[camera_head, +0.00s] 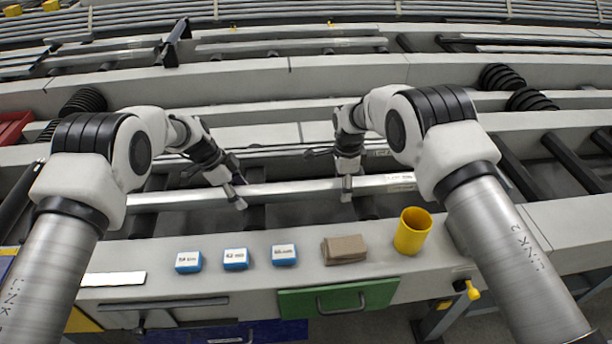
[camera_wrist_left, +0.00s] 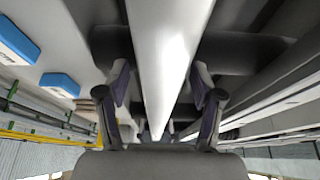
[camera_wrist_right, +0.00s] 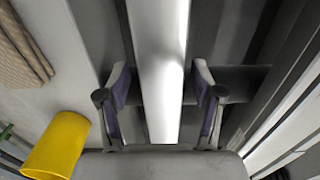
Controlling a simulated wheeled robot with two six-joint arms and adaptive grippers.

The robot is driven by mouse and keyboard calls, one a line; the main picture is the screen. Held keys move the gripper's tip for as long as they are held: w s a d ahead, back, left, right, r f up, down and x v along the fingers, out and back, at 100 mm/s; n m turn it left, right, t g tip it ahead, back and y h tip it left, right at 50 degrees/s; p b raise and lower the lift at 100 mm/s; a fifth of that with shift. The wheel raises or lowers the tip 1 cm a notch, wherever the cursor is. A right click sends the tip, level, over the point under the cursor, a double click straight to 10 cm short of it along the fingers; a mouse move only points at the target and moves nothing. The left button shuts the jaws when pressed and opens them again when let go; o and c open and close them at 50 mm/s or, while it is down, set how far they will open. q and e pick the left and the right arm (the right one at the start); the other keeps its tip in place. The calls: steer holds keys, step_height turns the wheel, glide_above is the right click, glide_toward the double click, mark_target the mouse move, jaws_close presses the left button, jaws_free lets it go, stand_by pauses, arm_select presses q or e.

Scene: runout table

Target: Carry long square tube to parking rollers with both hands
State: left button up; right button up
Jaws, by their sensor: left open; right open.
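The long square tube (camera_head: 290,189), pale and shiny, lies left to right across dark rollers (camera_head: 256,217) in the near channel. My left gripper (camera_head: 238,196) is over the tube left of its middle. My right gripper (camera_head: 347,188) is over it further right. In the left wrist view the tube (camera_wrist_left: 168,60) runs between the spread fingers (camera_wrist_left: 160,105). In the right wrist view the tube (camera_wrist_right: 160,65) also passes between spread fingers (camera_wrist_right: 163,105), with gaps on both sides. I cannot tell which rollers are the parking rollers.
The near ledge holds blue blocks (camera_head: 236,259), a folded brown cloth (camera_head: 344,250), a yellow cup (camera_head: 412,231) and a white strip (camera_head: 113,279). A green drawer (camera_head: 338,298) is below. Behind the tube are long grey beams (camera_head: 240,137) and black ribbed parts (camera_head: 531,99).

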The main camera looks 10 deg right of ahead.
steer(key=shift+w+r, duration=0.1)
steer(key=shift+r, duration=0.15)
arm_select(q)
steer(key=v, duration=1.2)
arm_select(e)
step_height(320, 180, up, 12)
steer(key=shift+f, duration=0.25)
